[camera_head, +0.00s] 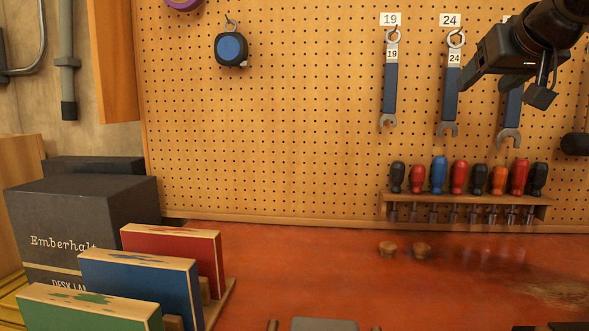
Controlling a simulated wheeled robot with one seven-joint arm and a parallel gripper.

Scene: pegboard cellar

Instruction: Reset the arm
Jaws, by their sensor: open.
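My gripper (546,80) is at the upper right, in front of the pegboard (290,130). Its jaws are open and nothing shows between them. The rest of my arm runs out of the picture at the upper right.
A rack (470,200) of several screwdrivers is fixed below the wrenches. A dark box (95,215) and red (170,250), blue (140,285) and green (88,310) boards stand at the left.

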